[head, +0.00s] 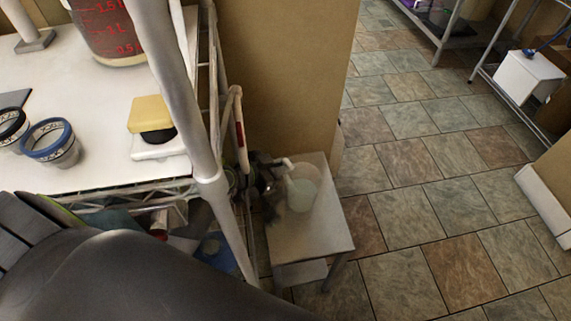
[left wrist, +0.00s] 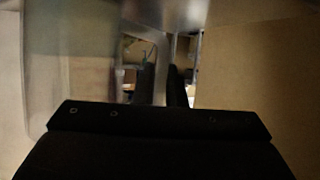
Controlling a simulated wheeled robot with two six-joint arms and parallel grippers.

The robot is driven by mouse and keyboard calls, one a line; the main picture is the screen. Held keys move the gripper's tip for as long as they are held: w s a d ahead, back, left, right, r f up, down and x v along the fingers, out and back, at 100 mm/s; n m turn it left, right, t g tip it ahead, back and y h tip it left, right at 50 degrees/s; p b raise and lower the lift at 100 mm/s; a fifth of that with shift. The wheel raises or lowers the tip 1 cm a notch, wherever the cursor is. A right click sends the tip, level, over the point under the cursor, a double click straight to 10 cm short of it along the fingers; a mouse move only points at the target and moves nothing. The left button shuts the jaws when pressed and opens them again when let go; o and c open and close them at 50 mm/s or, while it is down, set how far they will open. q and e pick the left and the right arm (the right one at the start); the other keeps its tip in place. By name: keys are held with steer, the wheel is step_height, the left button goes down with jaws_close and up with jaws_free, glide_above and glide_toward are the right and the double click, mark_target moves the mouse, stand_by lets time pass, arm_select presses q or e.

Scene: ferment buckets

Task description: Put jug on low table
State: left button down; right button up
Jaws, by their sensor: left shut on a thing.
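The low table (head: 310,235) is a small pale stand on the tiled floor, right of the tall shelf unit. The jug (head: 301,192) is translucent and whitish, with pale contents, and looks upright over the table's top. I cannot tell whether its base touches the surface. My left gripper (head: 268,186), dark and partly blurred, is at the jug's left side and shut on it. In the left wrist view, the dark fingers (left wrist: 163,85) close around a pale upright part that looks like the handle. My right gripper is not in view.
A tan wall (head: 285,75) is behind the table. Tiled floor (head: 430,200) is open to the right.

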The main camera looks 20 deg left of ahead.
arm_select(q)
steer(key=c, duration=1.9)
jaws_free()
steer(key=shift+f, duration=0.1)
steer(key=o, duration=0.4)
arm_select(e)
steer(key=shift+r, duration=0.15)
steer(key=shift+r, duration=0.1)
arm_select(q)
steer(key=shift+s+a+r, duration=0.2)
steer(key=shift+s+r, duration=0.05)
steer(key=v, duration=1.1)
steer(key=shift+s+p, duration=0.2)
steer(key=shift+p, duration=0.15)
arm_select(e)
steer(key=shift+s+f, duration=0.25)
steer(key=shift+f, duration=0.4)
arm_select(q)
steer(key=shift+r, duration=0.1)
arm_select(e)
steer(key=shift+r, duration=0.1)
